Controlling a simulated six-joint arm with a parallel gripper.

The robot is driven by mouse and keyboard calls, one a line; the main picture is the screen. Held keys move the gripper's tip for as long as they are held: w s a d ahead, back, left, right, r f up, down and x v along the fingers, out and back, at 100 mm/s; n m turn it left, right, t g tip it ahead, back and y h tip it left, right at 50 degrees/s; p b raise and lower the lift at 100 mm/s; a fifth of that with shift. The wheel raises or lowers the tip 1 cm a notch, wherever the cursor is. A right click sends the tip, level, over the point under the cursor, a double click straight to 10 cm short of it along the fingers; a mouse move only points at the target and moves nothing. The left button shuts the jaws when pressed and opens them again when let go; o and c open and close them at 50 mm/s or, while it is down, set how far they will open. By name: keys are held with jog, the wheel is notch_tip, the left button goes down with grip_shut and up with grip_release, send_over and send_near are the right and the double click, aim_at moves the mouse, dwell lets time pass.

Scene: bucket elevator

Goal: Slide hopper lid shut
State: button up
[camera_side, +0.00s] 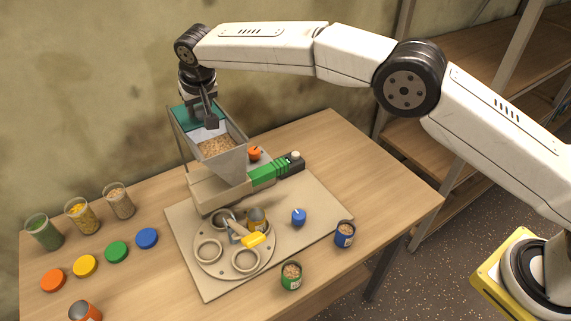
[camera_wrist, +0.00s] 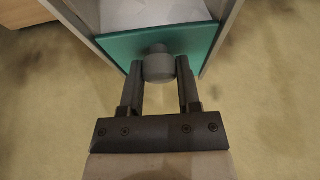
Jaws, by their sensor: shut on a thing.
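The hopper (camera_side: 229,163) is a grey open-topped funnel that stands at the back of the table and holds tan grain (camera_side: 215,147). Its teal lid (camera_side: 185,117) lies at the far left end of the opening, and most of the opening is uncovered. In the wrist view the teal lid (camera_wrist: 190,42) has a round grey knob (camera_wrist: 158,66) at its edge. My gripper (camera_wrist: 159,78) is shut on this knob, one finger on each side. In the side view my gripper (camera_side: 209,120) reaches down at the lid, and the knob is hidden.
Below the hopper, a round turntable (camera_side: 232,272) with several ring holders sits on a beige board (camera_side: 320,222). Jars (camera_side: 120,200) and coloured caps (camera_side: 117,251) stand at left. A wall (camera_side: 90,90) is close behind the hopper.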

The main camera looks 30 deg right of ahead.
jog(key=shift+s, duration=0.15)
jog(key=s, duration=1)
dwell(1.1)
jog(key=shift+a, duration=0.1)
jog(key=shift+w, duration=0.15)
dwell(0.8)
jog(key=o, duration=0.9)
jog(key=shift+v, duration=3)
jog(key=shift+r, duration=0.15)
jog(key=shift+r, duration=2.9)
